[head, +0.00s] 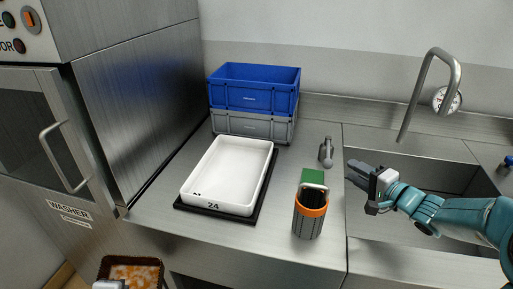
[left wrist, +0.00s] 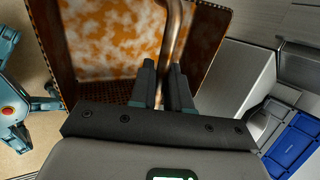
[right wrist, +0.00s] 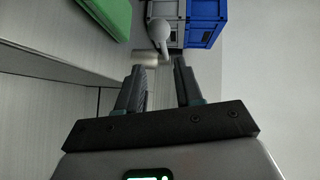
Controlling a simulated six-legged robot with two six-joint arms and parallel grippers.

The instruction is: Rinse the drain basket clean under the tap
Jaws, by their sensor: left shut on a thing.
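The drain basket (head: 147,259) is a brown square basket, low at the bottom left of the head view. Its inside is blotched with orange and white residue. In the left wrist view the basket (left wrist: 219,30) fills the upper middle. My left gripper (left wrist: 163,80) is shut on its copper-coloured handle (left wrist: 172,35). The tap (head: 452,62) is a bent metal spout over the steel sink (head: 400,180) at the right. My right gripper (head: 350,170) is over the sink's left edge. Its fingers (right wrist: 157,68) are apart and empty in the right wrist view.
A white tray (head: 213,204) marked 24 lies on a black mat. Blue (head: 250,98) and grey (head: 240,123) crates are stacked behind it. An orange-rimmed container (head: 308,222), a green item (head: 313,176) and a small grey fitting (head: 326,153) stand left of the sink. The washer (head: 60,150) is left.

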